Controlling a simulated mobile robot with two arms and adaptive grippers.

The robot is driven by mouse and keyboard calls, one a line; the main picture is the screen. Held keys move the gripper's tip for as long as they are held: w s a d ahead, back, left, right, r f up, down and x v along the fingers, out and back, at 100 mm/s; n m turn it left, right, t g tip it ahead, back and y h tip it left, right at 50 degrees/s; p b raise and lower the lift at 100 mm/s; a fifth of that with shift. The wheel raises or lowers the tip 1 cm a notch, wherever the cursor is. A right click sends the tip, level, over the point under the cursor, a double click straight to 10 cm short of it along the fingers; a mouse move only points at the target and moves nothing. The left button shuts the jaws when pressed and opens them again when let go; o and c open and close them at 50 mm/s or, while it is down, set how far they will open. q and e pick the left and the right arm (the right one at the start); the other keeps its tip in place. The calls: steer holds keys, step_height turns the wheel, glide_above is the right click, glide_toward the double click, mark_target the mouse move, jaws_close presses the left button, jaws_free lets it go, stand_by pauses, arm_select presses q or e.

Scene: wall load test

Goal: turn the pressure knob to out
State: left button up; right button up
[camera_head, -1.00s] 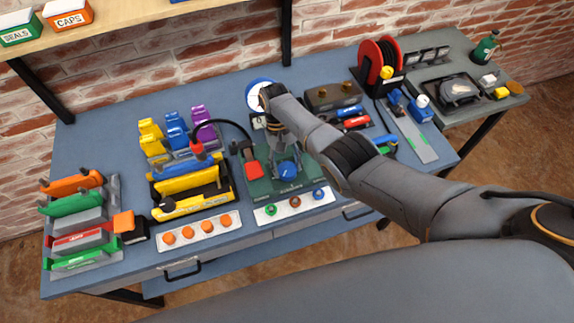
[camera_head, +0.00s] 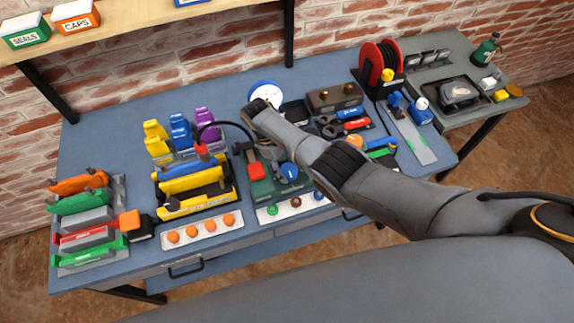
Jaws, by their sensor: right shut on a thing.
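The blue pressure knob (camera_head: 290,173) sits on the green test panel (camera_head: 262,190) at the bench's front middle. A pale pointer line shows on it, but the labels are too small to read. My right arm reaches in from the right over the panel. My right gripper (camera_head: 280,157) points down at the knob and is shut on it; my forearm hides much of the fingers. The round white gauge (camera_head: 266,92) with a blue rim stands behind the panel. My left gripper is not in view.
A red-handled part (camera_head: 256,171) stands close left of the knob. A yellow holder (camera_head: 195,205) and orange-knobbed strip (camera_head: 202,231) lie left. Wrenches and a red reel (camera_head: 375,62) are at right. Bare bench (camera_head: 105,135) shows back left.

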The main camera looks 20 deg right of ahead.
stand_by(0.4)
steer(key=o, duration=1.2)
steer(key=shift+c, duration=0.2)
steer(key=shift+a+r, duration=0.1)
steer(key=shift+r, duration=0.05)
steer(key=v, duration=1.1)
steer(key=shift+r, duration=0.35)
steer(key=shift+f, duration=0.1)
